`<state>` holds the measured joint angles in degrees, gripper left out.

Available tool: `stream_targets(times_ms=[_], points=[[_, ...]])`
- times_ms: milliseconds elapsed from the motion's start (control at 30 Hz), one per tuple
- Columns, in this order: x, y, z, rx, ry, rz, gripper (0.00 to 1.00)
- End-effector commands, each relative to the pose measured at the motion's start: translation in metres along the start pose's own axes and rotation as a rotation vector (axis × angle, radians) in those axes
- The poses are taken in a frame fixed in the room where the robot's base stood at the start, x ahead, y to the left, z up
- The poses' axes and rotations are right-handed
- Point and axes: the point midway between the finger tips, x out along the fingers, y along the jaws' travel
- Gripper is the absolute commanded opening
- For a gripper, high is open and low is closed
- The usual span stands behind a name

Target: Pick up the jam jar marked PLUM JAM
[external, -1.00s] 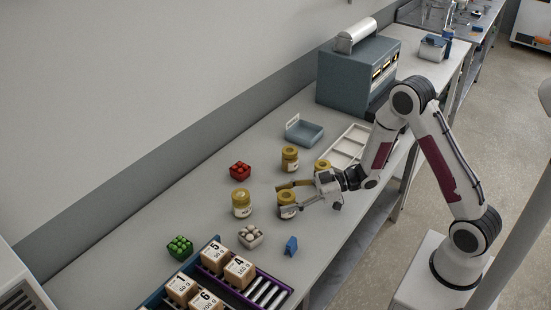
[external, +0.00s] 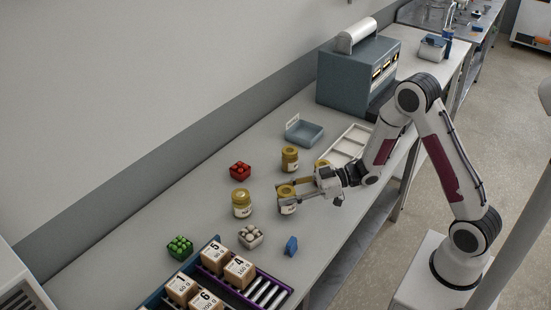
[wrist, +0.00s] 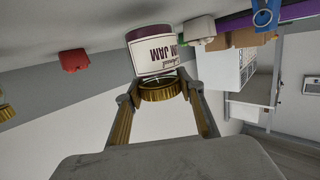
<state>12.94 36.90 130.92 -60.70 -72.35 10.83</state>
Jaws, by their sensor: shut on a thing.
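In the wrist view a glass jam jar (wrist: 152,48) with dark purple contents and a gold lid appears upside down. Its white label shows the letters "M JAM"; the rest of the name is turned out of sight. My gripper (wrist: 160,98) is shut on it, with a finger at either side of the lid. In the external view my gripper (external: 287,191) is at the same jar (external: 288,208), which is upright and partly covered by the fingers. Other gold-lidded jars are a jar (external: 242,205) to the left and a jar (external: 290,160) behind; their label text is too small to read.
A red punnet (external: 240,170), a white punnet (external: 250,237), a green punnet (external: 180,248) and a blue object (external: 291,246) stand around. A blue-grey tray (external: 318,137) and a white divided tray (external: 352,140) lie farther back.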

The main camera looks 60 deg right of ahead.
Motion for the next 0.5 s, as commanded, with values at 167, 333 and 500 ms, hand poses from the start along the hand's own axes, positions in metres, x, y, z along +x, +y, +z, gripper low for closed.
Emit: stream_targets(times_ms=[167,333,500], points=[[-0.004,0.0,-0.02,-0.004,0.003,0.0,0.06],[-0.008,0.001,-0.039,-0.005,0.003,0.001,0.06],[-0.011,0.0,-0.057,-0.004,0.003,0.001,0.06]])
